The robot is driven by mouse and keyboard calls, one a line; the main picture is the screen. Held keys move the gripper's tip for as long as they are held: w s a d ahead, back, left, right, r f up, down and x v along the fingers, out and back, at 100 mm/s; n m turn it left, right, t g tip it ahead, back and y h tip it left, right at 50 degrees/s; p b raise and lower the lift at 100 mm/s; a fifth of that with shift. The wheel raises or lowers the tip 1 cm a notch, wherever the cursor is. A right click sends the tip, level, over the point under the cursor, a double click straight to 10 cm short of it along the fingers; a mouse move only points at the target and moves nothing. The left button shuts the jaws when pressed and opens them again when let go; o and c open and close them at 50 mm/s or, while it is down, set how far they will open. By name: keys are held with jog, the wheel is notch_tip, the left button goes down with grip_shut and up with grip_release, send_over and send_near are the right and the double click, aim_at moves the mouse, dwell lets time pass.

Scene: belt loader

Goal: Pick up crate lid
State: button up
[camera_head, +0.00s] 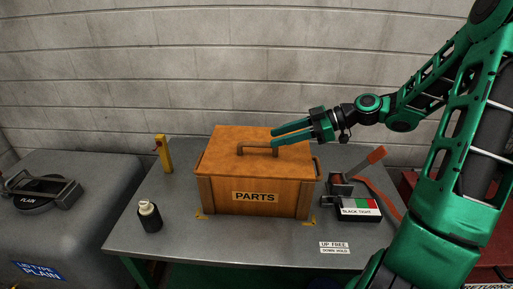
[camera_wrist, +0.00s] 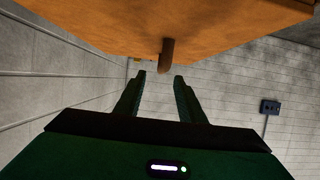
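The crate lid (camera_head: 232,142) is a flat orange-brown top on the wooden crate marked PARTS (camera_head: 225,197). A brown bar handle (camera_head: 258,150) stands on the middle of the lid. My gripper (camera_head: 273,138) reaches in from the right over the lid, with its two green fingers parted and pointing left, close to the handle. In the wrist view my gripper (camera_wrist: 161,74) is open, and the handle (camera_wrist: 167,56) shows end-on just beyond the fingertips, roughly between them. The lid (camera_wrist: 100,25) fills the top of that view. I see nothing between the fingers.
On the grey table (camera_head: 185,238) are a dark bottle (camera_head: 150,217) at left, a yellow upright piece (camera_head: 163,154) behind it, and a strapping tool (camera_head: 345,189) with a BLACK TIGHT box (camera_head: 358,211) at right. A second grey bench (camera_head: 75,215) stands left.

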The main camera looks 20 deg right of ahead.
aim_at(257, 144)
jog(key=x, duration=0.2)
jog(key=shift+w+a+f, duration=0.15)
jog(key=shift+f, duration=0.1)
jog(key=shift+s+x, duration=0.15)
jog(key=shift+x, duration=1.2)
jog(key=shift+s+x, duration=0.1)
jog(key=shift+x, duration=1.2)
jog(key=shift+a+r, duration=0.1)
jog(key=shift+a, duration=0.05)
grip_shut()
